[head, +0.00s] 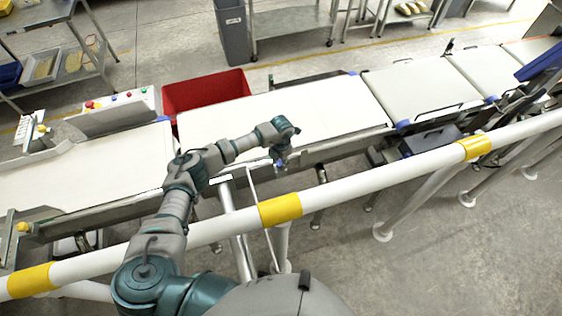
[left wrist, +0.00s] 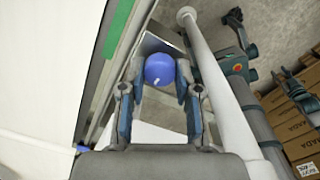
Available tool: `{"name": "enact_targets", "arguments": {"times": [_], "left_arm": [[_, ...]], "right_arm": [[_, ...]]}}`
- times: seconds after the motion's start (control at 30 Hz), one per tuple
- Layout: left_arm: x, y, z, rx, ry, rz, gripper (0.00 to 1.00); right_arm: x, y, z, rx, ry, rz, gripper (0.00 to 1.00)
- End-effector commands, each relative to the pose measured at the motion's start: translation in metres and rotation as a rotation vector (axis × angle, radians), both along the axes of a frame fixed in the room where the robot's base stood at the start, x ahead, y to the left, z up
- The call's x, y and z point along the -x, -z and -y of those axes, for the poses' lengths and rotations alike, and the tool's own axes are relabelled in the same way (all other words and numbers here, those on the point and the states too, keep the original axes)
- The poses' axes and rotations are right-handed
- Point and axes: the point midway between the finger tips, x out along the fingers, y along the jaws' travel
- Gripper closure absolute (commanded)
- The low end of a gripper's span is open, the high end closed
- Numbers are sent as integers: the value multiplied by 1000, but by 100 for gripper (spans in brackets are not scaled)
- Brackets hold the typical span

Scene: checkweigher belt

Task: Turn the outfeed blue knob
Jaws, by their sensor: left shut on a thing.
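The blue knob (left wrist: 159,70) sits between the two fingers of my left gripper (left wrist: 158,82) in the left wrist view, with a small white mark on its face. The fingers are shut on it from both sides. In the head view my left gripper (head: 280,160) reaches down at the front edge of the middle white belt (head: 290,110), and a little blue of the knob (head: 281,166) shows at its tips.
A white guard rail with yellow bands (head: 280,209) runs across in front of the belts, close beside my left forearm. A red bin (head: 205,91) stands behind the belt. Stacked cartons (left wrist: 290,120) show at the right in the left wrist view.

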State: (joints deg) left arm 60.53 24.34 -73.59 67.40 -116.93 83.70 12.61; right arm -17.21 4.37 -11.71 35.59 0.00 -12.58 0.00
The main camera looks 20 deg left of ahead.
Motion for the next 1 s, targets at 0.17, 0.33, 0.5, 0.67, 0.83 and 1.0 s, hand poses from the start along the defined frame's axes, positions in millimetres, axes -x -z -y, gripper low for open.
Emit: {"name": "enact_targets", "arguments": {"times": [0.17, 0.33, 0.5, 0.67, 0.83, 1.0], "left_arm": [[-1, -3, 8, 32, 13, 8, 100], [0, -3, 8, 34, 14, 8, 100], [0, -2, 7, 25, 10, 7, 100], [0, -2, 6, 21, -8, 6, 100], [0, -2, 5, 25, -67, 6, 100], [0, -2, 5, 27, -181, 8, 100]], "right_arm": [[0, 0, 22, 26, 2, 0, 60], [0, 0, 14, 17, 5, 0, 60], [1, 0, -8, -10, 5, -1, 60], [1, 0, -7, -8, 2, -2, 60], [0, -1, 7, 8, 1, -1, 60], [0, -2, 14, 17, 1, -1, 60]]}}
